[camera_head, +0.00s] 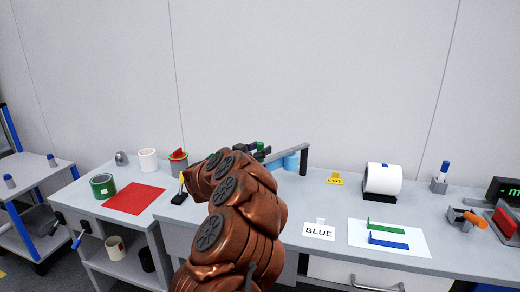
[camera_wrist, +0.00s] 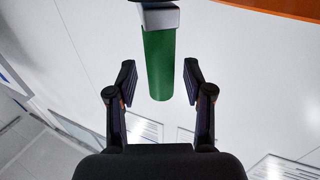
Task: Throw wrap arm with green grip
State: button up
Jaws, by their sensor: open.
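The green grip (camera_wrist: 159,65) hangs from a grey end piece (camera_wrist: 159,17) of the wrap arm in the wrist view. My gripper (camera_wrist: 160,82) is open, with one finger on each side of the grip and a visible gap to both. The grip's lower end reaches between the fingertips and does not touch them. My gripper (camera_head: 258,149) is small and dark there, partly hidden by my arm.
Left on the bench are a red mat (camera_head: 135,198), a green tape roll (camera_head: 102,186) and a white roll (camera_head: 148,160). Right are a large white roll (camera_head: 383,180), a yellow LOT sign (camera_head: 335,179), a BLUE card (camera_head: 319,231) and a white sheet (camera_head: 365,240) with green and blue strips.

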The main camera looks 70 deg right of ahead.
jog(key=shift+s+d, duration=0.1)
jog(key=shift+d, duration=0.2)
grip_shut()
dwell(0.5)
